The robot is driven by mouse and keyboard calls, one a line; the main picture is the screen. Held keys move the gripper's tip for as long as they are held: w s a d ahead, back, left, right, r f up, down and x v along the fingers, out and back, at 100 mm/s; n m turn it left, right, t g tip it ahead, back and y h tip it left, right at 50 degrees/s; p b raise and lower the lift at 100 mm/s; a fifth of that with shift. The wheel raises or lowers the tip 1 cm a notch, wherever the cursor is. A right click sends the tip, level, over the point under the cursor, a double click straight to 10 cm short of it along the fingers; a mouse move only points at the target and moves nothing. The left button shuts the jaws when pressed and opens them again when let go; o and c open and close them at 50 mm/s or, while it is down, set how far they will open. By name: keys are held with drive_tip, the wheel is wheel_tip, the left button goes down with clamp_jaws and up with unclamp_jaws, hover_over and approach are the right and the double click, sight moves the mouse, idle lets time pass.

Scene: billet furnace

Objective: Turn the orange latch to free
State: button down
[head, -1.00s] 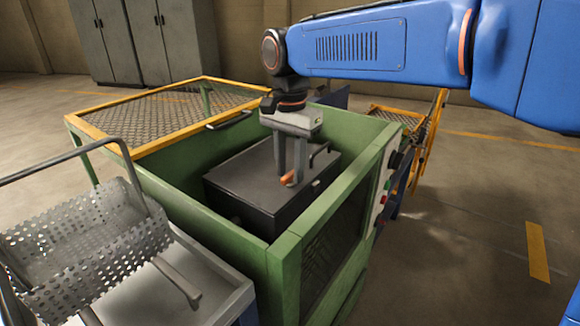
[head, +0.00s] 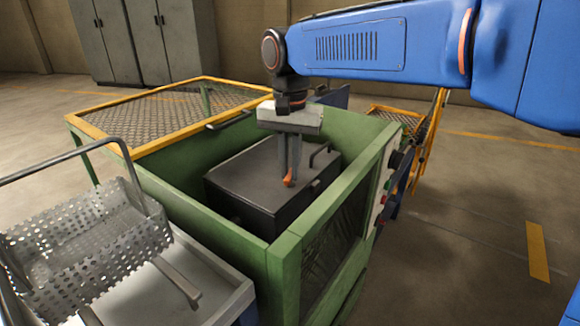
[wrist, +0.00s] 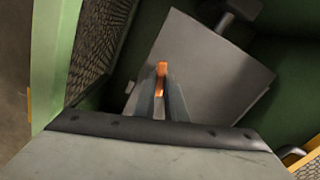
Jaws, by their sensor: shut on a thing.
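The orange latch (head: 289,179) is on top of the dark furnace box (head: 245,180), near its front right edge, inside the green housing. My gripper (head: 288,176) points down from above and is shut on the latch. In the wrist view the latch (wrist: 161,70) shows between the two fingertips. The fingers hide part of the latch, so its exact angle is hard to read. A bar handle (head: 320,154) stands on the lid at the right of my gripper.
The green housing walls (head: 290,245) rise around the box. A yellow-framed mesh cover (head: 165,112) is behind left. A perforated basket (head: 85,240) stands on a grey tray at the left. A control panel with buttons (head: 384,198) is on the right side.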

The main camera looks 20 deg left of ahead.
sight(290, 173)
drive_tip(key=n, duration=1.4)
drive_tip(key=shift+n, duration=0.3)
idle(0.4)
drive_tip(key=c, duration=1.8)
unclamp_jaws()
wheel_tip(290, 173, up, 17)
drive_tip(key=shift+r, duration=0.2)
